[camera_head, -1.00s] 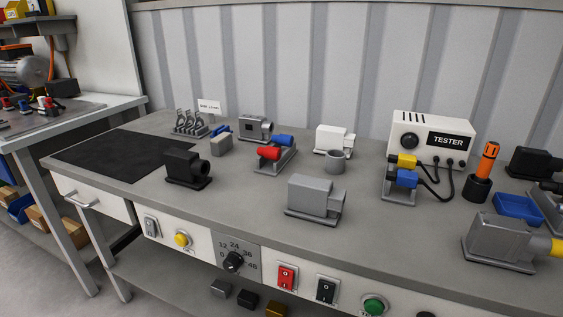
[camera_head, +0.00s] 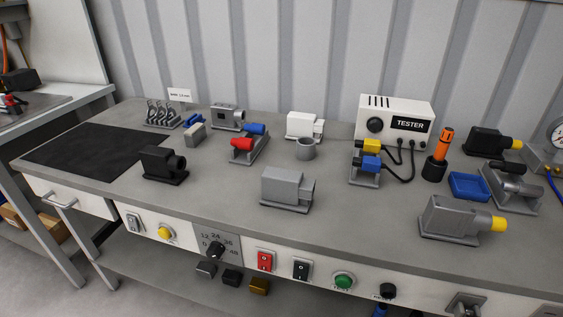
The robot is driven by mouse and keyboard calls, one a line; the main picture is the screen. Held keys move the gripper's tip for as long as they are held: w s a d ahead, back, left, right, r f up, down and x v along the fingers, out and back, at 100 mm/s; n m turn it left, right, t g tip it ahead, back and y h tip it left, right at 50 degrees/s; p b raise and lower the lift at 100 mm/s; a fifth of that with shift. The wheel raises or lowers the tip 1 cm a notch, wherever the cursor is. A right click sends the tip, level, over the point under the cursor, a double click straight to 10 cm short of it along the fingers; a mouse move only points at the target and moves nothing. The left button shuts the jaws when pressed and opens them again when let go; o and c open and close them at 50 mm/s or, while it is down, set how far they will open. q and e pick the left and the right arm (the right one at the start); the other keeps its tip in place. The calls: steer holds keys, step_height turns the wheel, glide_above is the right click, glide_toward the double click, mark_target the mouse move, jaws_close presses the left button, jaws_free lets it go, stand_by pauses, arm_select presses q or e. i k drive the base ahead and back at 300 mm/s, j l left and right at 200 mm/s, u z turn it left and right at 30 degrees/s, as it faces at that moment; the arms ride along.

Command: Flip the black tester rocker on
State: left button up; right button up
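The black rocker (camera_head: 302,270) sits in a light plate on the front panel of the workbench, between the red rocker (camera_head: 265,260) and the green button (camera_head: 344,280). Its on or off position is too small to tell. The white tester box (camera_head: 396,122), labelled TESTER, stands at the back of the bench with a black knob and dark leads to a yellow and a blue plug. Neither of my grippers shows in the head view.
The front panel also holds a grey rocker (camera_head: 134,222), a yellow button (camera_head: 166,233) and a black rotary dial (camera_head: 215,250). Several motor housings stand on the bench top, including a grey one (camera_head: 286,188). A black mat (camera_head: 95,155) lies at left. The space before the panel looks clear.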

mark_target(300, 269)
steer(key=k+z, duration=0.1)
steer(key=k, duration=0.45)
steer(key=k+l, duration=0.15)
steer(key=k, duration=0.4)
steer(key=j+z, duration=0.05)
